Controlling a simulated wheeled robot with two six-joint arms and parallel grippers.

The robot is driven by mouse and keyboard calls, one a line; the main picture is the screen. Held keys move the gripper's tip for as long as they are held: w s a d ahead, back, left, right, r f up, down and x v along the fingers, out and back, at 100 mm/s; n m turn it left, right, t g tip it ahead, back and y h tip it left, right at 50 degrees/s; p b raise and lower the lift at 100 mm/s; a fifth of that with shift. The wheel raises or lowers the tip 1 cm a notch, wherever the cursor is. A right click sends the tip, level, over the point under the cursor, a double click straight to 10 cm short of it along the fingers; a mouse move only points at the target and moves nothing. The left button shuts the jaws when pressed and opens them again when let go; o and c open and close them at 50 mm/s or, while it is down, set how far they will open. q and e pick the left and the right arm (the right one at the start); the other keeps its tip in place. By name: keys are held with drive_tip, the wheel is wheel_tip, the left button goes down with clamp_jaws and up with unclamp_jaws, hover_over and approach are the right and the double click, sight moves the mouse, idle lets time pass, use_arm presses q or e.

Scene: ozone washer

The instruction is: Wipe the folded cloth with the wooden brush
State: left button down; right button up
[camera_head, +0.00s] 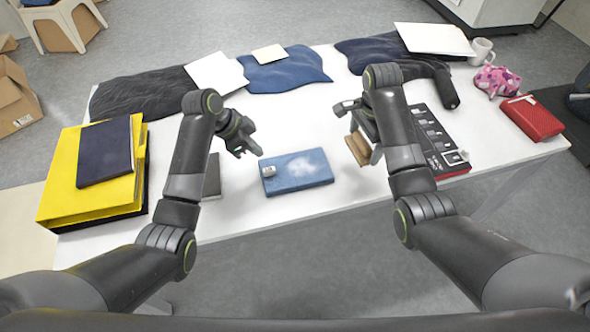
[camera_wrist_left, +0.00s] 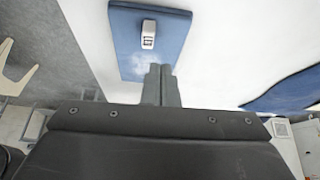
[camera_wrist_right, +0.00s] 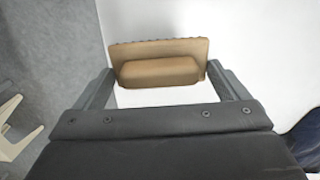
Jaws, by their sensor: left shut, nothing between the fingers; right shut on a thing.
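The folded cloth (camera_head: 296,174) is a flat blue rectangle near the table's front edge, with a cloudy white patch and a small white item (camera_head: 269,171) on its left part. It also shows in the left wrist view (camera_wrist_left: 126,44). The wooden brush (camera_head: 357,149) is tan, with a raised grip block (camera_wrist_right: 160,71). My right gripper (camera_head: 362,138) is shut on the wooden brush, to the right of the cloth and apart from it. My left gripper (camera_head: 247,150) is shut and empty, above and left of the cloth; its fingers (camera_wrist_left: 161,84) touch each other.
A yellow binder (camera_head: 85,185) with a dark book (camera_head: 105,152) lies at left. A dark panel with a red edge (camera_head: 437,140) is right of my right gripper. Dark and blue garments (camera_head: 285,72), a mug (camera_head: 481,51) and a red case (camera_head: 532,117) lie farther back and right.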

drive_tip(key=shift+f, duration=0.2)
use_arm(q)
drive_tip(key=b, duration=0.5)
hover_over(262, 169)
drive_tip(key=shift+m, duration=0.3)
wheel_tip(262, 169, down, 4)
drive_tip(key=shift+w+f, duration=0.1)
use_arm(e)
wheel_tip(262, 169, down, 5)
drive_tip(key=shift+r, duration=0.1)
use_arm(q)
drive_tip(key=shift+f+b, duration=0.85)
drive_tip(key=shift+f, duration=0.65)
use_arm(e)
drive_tip(key=shift+f, duration=0.7)
idle(0.5)
drive_tip(key=shift+r, duration=0.1)
use_arm(q)
wheel_tip(262, 169, up, 6)
drive_tip(key=p, duration=0.7)
use_arm(e)
wheel_tip(262, 169, up, 7)
drive_tip(key=shift+f, duration=0.15)
